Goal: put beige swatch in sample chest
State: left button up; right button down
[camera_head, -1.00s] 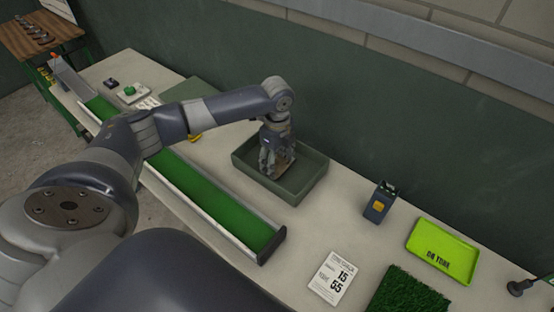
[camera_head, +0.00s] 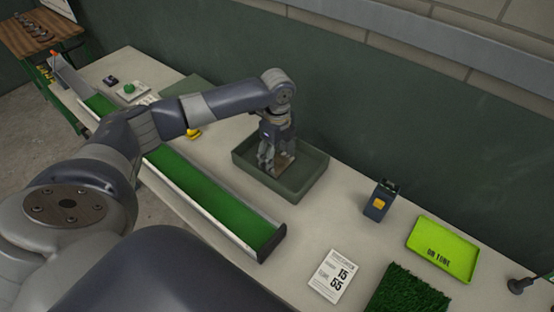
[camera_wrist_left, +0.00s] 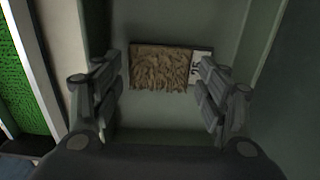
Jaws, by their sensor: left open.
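The beige swatch (camera_wrist_left: 163,70) shows in the left wrist view as a tan tufted square with a dark edge and a white label at its right. It lies inside a grey-green open box (camera_head: 303,185), which looks like the sample chest; part of the swatch (camera_head: 282,161) shows in the head view beside the fingers. My left gripper (camera_head: 270,163) points down into the box. In the left wrist view its two fingers (camera_wrist_left: 163,92) stand apart on either side of the swatch, with a gap to it. My right gripper is not in view.
A green turf channel (camera_head: 205,192) with raised rims runs along the front of the table. Right of the box stand a dark blue device (camera_head: 379,203), a lime tray (camera_head: 443,250), a printed card (camera_head: 333,276) and a dark green turf piece (camera_head: 408,292). A wall rises behind.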

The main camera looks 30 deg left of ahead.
aim_at(277, 162)
pick_arm(q)
notch_tip(277, 162, up, 10)
jog(key=b, duration=0.1)
jog(key=shift+r+b, duration=0.2)
jog(key=shift+b, duration=0.1)
dwell(0.3)
